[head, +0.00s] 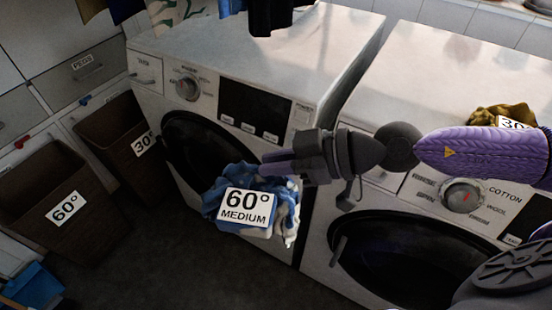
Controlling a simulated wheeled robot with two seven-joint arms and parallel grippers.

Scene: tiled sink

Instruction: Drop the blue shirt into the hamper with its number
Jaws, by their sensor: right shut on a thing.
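My right gripper (283,168) comes in from the right and is shut on the blue and white shirt (212,205). The shirt hangs crumpled in the air in front of the left washing machine. A white label on it reads "60° MEDIUM". The brown hamper marked 60° (92,222) stands on the floor at the left, well apart from the shirt. Another brown hamper, marked 30° (118,150), stands behind it, nearer the machine. My left gripper is not in view.
The left washing machine (250,62) and the right washing machine (470,70) stand side by side. A brownish garment (490,114) with a partly hidden label lies at the right. Dark floor (175,270) is clear between hampers and machines. A blue item (35,287) is at lower left.

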